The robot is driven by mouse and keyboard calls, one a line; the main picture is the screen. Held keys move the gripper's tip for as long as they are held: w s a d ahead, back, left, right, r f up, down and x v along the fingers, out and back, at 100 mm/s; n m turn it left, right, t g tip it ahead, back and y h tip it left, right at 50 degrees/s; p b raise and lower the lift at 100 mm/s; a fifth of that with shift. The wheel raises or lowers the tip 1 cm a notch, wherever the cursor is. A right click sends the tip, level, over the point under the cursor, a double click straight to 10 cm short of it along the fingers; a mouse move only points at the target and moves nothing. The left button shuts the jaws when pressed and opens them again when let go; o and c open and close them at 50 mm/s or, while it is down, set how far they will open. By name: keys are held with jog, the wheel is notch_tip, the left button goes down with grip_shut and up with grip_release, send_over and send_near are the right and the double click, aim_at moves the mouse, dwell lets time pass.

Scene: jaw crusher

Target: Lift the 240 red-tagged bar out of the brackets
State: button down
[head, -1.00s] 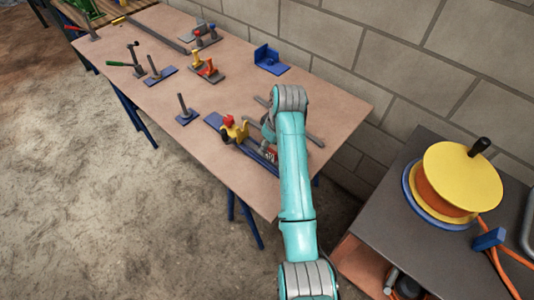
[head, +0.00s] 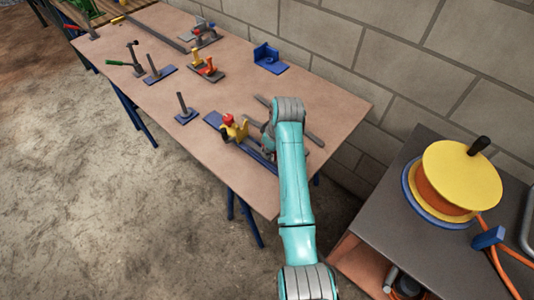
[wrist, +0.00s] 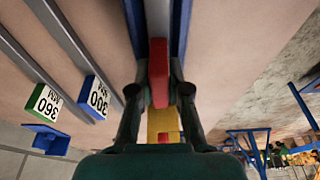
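The grey bar (wrist: 158,20) with a red tag (wrist: 158,72) lies along a blue base in the wrist view. The tag is seen edge-on, so its number cannot be read. My gripper (wrist: 159,82) is low over the bar, with one dark finger on each side of the red tag. Narrow gaps seem to show beside the tag, so the fingers look open around it; contact is unclear. A yellow bracket (wrist: 163,120) with a red part stands below the tag in the picture. In the head view the yellow bracket (head: 236,130) shows left of my gripper, and my arm hides the tag.
Two more bars lie at left in the wrist view, tagged blue 300 (wrist: 97,97) and green 360 (wrist: 45,103). A blue angled block (head: 269,58) stands near the wall. Posts and clamps (head: 185,108) stand farther left. A cart with a yellow reel (head: 462,178) stands at right.

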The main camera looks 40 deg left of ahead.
jog(key=shift+a+r+v, duration=0.1)
jog(key=shift+a+v, duration=0.15)
jog(key=shift+v, duration=0.9)
jog(key=shift+a+r+v, duration=0.1)
jog(key=shift+a+v, duration=0.2)
jog(key=shift+v, duration=0.8)
jog(key=shift+a+v, duration=0.25)
jog(key=shift+v, duration=0.9)
